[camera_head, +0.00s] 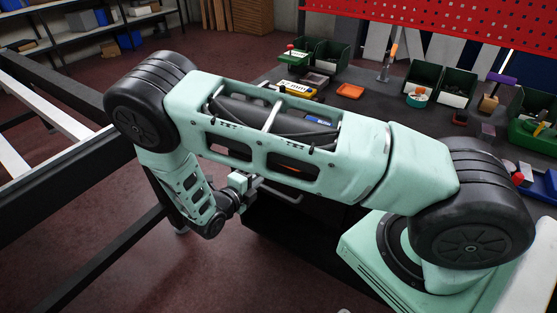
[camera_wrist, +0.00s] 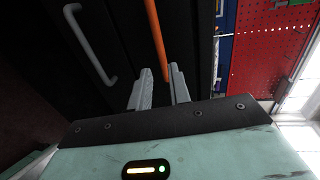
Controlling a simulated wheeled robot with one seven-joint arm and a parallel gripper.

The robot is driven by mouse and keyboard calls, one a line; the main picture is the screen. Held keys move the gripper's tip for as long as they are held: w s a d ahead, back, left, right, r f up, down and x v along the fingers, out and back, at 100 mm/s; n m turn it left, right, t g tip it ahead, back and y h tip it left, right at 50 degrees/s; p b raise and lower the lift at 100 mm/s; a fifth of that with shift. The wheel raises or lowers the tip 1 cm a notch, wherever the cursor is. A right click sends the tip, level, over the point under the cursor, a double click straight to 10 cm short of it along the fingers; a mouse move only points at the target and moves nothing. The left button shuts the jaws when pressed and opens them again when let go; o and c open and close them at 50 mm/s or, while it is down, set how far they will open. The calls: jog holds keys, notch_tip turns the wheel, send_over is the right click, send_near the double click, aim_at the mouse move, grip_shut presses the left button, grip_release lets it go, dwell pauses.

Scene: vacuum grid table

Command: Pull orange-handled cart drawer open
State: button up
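The orange handle (camera_wrist: 156,38) is a long bar on a dark cart front (camera_wrist: 120,25) in the wrist view. My gripper (camera_wrist: 160,68) is open, its two grey fingers pointing at the cart front. The handle's near end shows in the gap between the fingers; I cannot tell whether they touch it. In the head view my gripper (camera_head: 240,184) is beside the dark cart, partly hidden by my arm. The drawer appears flush with the front, though its edges are too dark to make out.
A grey handle (camera_wrist: 88,45) runs beside the orange one, and also shows in the head view (camera_head: 285,193). A dark frame (camera_head: 65,150) stands at left.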

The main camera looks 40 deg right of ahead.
jog(key=p+x, duration=0.2)
jog(key=x, duration=0.9)
jog(key=shift+w+d, duration=0.1)
jog(key=shift+d, duration=0.25)
grip_shut()
